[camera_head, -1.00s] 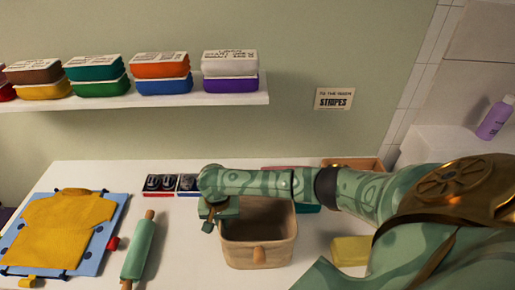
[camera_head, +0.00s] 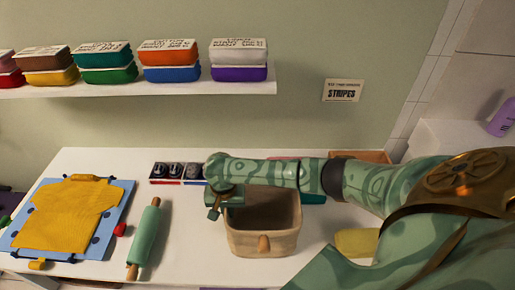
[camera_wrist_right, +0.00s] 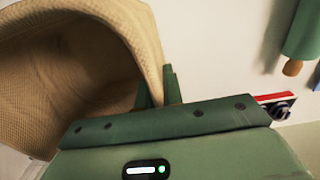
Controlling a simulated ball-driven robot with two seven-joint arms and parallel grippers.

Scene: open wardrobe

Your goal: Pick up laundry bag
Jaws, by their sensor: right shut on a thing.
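The laundry bag is a beige, woven-looking open bin (camera_head: 265,243) with a wooden handle on its front side. It stands upright on the white table in the head view, and its inside looks empty. My right gripper (camera_head: 214,208) is at its left rim. In the right wrist view the gripper's green fingers (camera_wrist_right: 159,90) are on either side of the wall of the bag (camera_wrist_right: 75,70), shut on the rim. My right forearm crosses above the back of the bag and hides its far edge. My left gripper is not in view.
A green rolling pin (camera_head: 144,238) lies left of the bag. A yellow shirt (camera_head: 66,214) lies on a blue board (camera_head: 110,215) further left. Small dark items (camera_head: 173,171) and a yellow block (camera_head: 356,242) are nearby. A wall shelf (camera_head: 150,85) holds colored boxes.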

